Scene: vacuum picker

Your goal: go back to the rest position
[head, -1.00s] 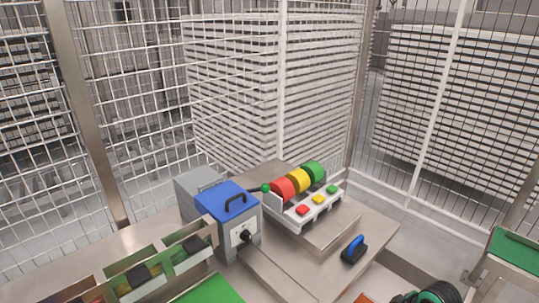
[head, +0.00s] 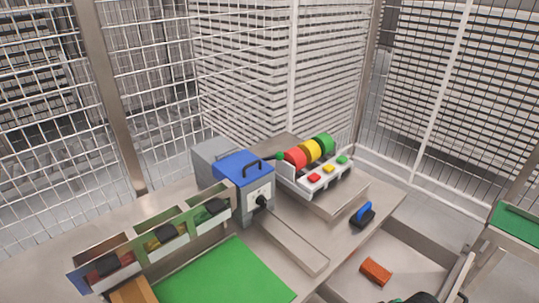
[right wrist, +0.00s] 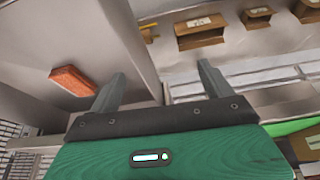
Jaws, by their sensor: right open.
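My right gripper (right wrist: 160,75) shows in the right wrist view, its two grey fingers apart with nothing between them. A red-orange block (right wrist: 73,80) lies beyond and left of its left finger, apart from it. The block also shows in the head view, lying in a grey bin (head: 405,247) at the lower right (head: 376,271). A dark piece at the bottom edge of the head view, right of the block, looks like part of my right arm. My left gripper is in neither view.
A blue-lidded machine (head: 245,168), red, yellow and green reels (head: 310,150) and a blue-handled tool (head: 362,215) stand on the bench. A green mat (head: 225,275) lies in front, beside a row of small bins (head: 160,235). Wire fencing (head: 250,70) encloses the back.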

